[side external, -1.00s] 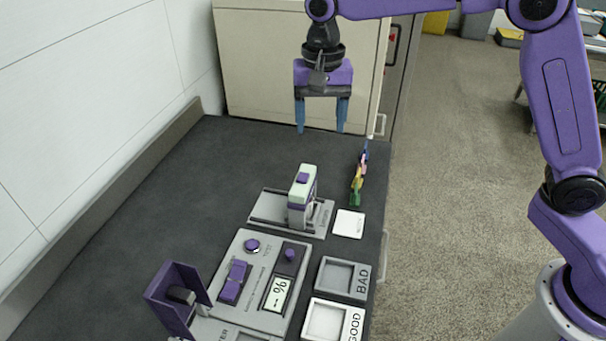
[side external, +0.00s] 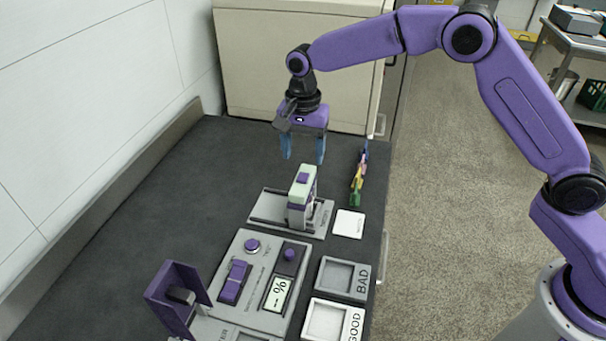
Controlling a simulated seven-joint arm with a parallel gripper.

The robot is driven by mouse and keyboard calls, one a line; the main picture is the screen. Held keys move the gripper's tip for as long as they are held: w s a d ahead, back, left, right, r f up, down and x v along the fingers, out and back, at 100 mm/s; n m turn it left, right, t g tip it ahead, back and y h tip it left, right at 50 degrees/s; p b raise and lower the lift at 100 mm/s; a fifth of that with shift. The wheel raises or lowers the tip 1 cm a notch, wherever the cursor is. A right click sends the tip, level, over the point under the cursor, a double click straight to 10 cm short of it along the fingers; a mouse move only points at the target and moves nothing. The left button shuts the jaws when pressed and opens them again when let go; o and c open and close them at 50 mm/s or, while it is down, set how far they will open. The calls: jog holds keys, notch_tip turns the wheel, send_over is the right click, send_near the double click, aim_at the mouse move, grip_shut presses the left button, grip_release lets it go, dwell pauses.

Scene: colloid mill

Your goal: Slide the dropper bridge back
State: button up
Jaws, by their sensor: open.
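The dropper bridge (side external: 301,196) is a pale green and purple upright block with a purple button on top. It stands on a grey base plate with rails (side external: 266,208), toward the plate's right part. My gripper (side external: 303,160) points down with its blue fingers apart and nothing between them. It appears above or just behind the bridge, with the fingertips near the height of the bridge's top in the picture. I cannot tell the exact gap, and no contact shows.
A white card (side external: 348,223) lies right of the plate, with a colourful strip rack (side external: 358,180) behind it. In front are a control panel (side external: 240,305) with a display, a BAD tray (side external: 368,298), a GOOD tray (side external: 309,334) and a purple holder (side external: 165,298). The dark table is clear at left.

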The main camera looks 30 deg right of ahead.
aim_at(303, 176)
notch_tip(303, 176, down, 8)
jog(key=shift+r, duration=0.25)
